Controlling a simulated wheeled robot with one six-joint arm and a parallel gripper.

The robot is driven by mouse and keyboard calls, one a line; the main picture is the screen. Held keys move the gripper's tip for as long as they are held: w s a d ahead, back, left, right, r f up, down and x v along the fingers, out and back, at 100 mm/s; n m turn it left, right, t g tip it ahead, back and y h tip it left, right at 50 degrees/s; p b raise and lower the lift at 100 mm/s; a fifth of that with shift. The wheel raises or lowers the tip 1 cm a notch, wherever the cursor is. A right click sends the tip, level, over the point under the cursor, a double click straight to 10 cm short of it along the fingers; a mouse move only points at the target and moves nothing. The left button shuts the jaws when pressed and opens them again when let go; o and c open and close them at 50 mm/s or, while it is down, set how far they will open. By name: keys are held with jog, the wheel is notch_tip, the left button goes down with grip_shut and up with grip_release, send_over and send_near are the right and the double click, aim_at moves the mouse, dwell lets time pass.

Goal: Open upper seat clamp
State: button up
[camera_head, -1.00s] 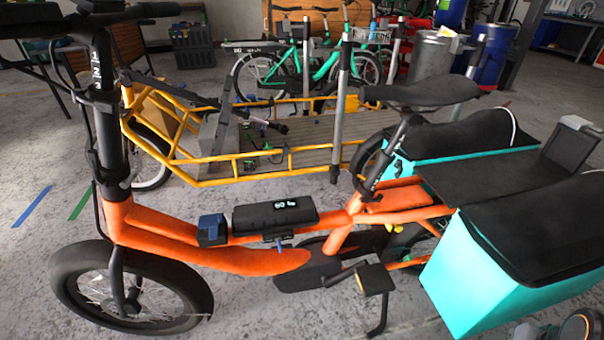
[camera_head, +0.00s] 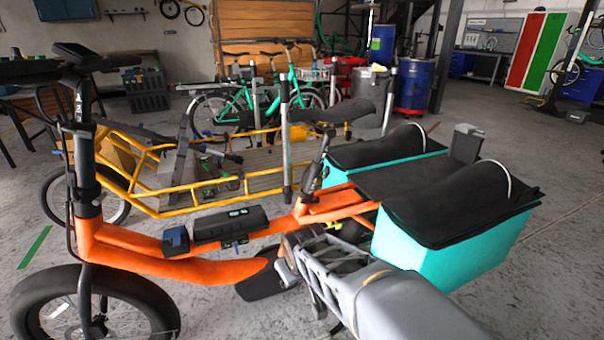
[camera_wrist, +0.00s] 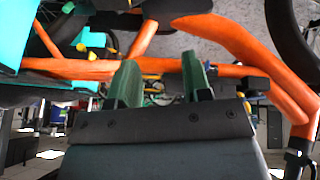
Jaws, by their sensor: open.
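The orange cargo bike (camera_head: 140,245) stands side-on in the head view. Its black saddle (camera_head: 330,112) sits on a dark seat post (camera_head: 317,165) that slants down to the orange frame; the clamp's lever is too small to tell apart there. My gripper's fingers are not clear in the head view; my grey arm reaches in from the lower right, in front of the bike's middle. In the wrist view, which appears upside down, my gripper (camera_wrist: 160,76) shows two green fingers, apart and empty, overlapping the orange frame tube (camera_wrist: 75,68). No seat clamp is clear there.
Teal side bags (camera_head: 430,240) with black tops fill the bike's rear. A black battery box (camera_head: 230,225) sits on the frame. A yellow cargo bike (camera_head: 215,195) stands close behind. Blue drums (camera_head: 412,85) stand further back. The floor at right is open.

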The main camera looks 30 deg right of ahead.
jog(key=w+d+r+n+t+h+p, duration=0.25)
jog(key=w+d+r+n+t, duration=0.2)
jog(key=w+d, duration=0.55)
jog(key=n+t+y+p, duration=0.2)
jog(key=n+t+p, duration=0.1)
jog(key=n+t, duration=0.45)
send_near(327, 176)
jog(key=shift+t, duration=0.3)
jog(key=w, duration=0.4)
jog(key=w+d+b, duration=0.1)
jog(key=w, duration=0.3)
jog(key=w+d+f+b, duration=0.1)
jog(key=w, duration=0.3)
jog(key=shift+w, duration=0.3)
jog(key=shift+a, duration=0.1)
grip_shut()
